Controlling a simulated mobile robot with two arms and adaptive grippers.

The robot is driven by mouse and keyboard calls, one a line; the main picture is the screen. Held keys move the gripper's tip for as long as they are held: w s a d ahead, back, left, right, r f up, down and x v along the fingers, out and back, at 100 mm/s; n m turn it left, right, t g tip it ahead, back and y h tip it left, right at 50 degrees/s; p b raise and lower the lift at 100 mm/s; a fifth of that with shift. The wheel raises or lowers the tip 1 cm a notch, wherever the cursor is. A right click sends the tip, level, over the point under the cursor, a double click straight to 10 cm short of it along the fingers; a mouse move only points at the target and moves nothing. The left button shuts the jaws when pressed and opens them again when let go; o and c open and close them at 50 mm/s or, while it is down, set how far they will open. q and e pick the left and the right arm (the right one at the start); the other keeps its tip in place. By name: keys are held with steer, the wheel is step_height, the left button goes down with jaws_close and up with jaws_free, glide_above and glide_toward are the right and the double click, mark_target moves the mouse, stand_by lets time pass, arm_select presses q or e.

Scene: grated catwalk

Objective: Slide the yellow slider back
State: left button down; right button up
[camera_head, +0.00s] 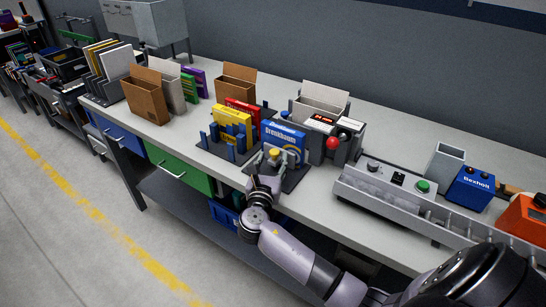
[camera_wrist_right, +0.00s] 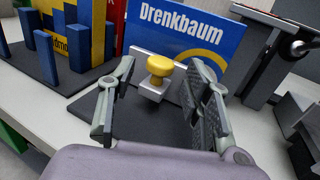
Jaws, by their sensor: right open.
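The yellow slider (camera_wrist_right: 160,66) is a round yellow knob on a small white block, on a dark base plate (camera_wrist_right: 150,118). It stands in front of a blue Drenkbaum box (camera_wrist_right: 186,28). In the head view the slider (camera_head: 274,152) shows just beyond my right gripper (camera_head: 265,168). In the wrist view the right gripper (camera_wrist_right: 160,98) is open, its fingers on either side of the knob with gaps to it. Whether the fingertips reach level with the knob is hard to tell. My left gripper is not in view.
Left of the slider stands a blue peg rack (camera_head: 230,143) with a yellow box (camera_head: 232,122). Right of it are a grey device with a red knob (camera_head: 333,143) and a conveyor (camera_head: 385,194). Bare worktop (camera_head: 318,196) lies in front.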

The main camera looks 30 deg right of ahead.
steer(key=shift+x, duration=0.8)
steer(key=shift+c, duration=0.2)
steer(key=shift+a, duration=0.1)
jaws_close()
